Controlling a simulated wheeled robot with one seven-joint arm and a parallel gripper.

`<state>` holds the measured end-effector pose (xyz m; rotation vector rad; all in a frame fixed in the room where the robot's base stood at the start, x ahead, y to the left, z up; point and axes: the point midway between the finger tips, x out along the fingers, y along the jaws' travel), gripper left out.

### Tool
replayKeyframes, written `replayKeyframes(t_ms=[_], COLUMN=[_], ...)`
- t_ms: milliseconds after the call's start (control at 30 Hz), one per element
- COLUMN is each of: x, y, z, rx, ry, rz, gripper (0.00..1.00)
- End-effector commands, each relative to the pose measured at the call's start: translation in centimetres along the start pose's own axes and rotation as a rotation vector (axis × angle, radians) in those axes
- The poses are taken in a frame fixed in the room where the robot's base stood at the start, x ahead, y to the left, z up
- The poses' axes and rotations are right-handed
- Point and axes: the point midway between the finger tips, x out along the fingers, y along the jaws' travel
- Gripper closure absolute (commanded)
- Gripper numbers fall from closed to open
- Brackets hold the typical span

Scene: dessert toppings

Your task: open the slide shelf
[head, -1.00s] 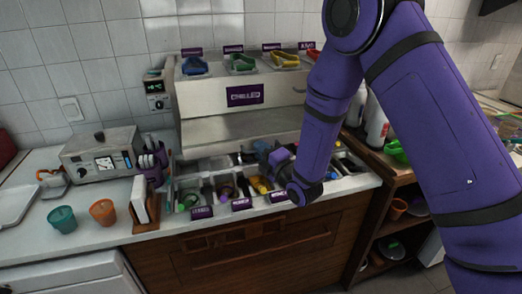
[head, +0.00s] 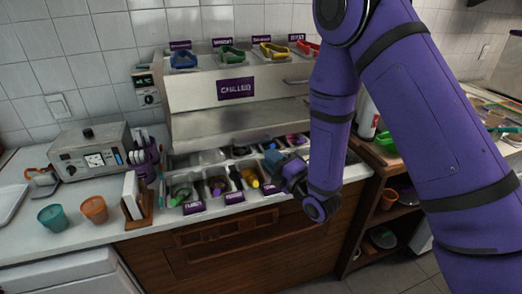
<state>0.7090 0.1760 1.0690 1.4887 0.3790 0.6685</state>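The wooden cabinet front (head: 190,262) below the counter has a slatted panel, which looks like the slide shelf (head: 230,232). It appears flush with the cabinet, with no visible gap. My gripper (head: 272,160) is above the right part of the topping bins, higher than the panel and to its right. My wrist hangs just in front of the counter's edge. The fingers are small and partly hidden by the wrist, so I cannot tell whether they are open or shut. I see nothing clearly held.
Topping bins (head: 205,190) with purple labels sit in the counter below a metal unit marked CHILLED (head: 236,88). Orange (head: 94,210) and teal cups (head: 53,218) stand at left, near a napkin holder (head: 133,200). Open wooden shelves (head: 375,225) are at right. Floor shows at lower right.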

Motion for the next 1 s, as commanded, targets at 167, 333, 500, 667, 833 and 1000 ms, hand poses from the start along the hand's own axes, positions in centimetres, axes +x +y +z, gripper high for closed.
replayKeyframes(t_ms=[167, 333, 500, 667, 833, 1000], x=[-1.9, -2.3, -2.3, -2.1, -1.2, -0.6], y=[-0.1, 0.0, 0.0, 0.3, 2.1, 4.9], z=[0.0, 0.0, 0.0, 0.3, 2.0, 4.8], rx=[0.000, 0.000, 0.000, 0.008, 0.073, 0.194], ry=[-0.001, 0.000, 0.000, -0.005, -0.043, -0.124], rz=[-0.002, 0.000, 0.000, -0.007, -0.076, -0.189], gripper=[0.79, 0.79, 0.79, 0.79, 0.79, 0.79])
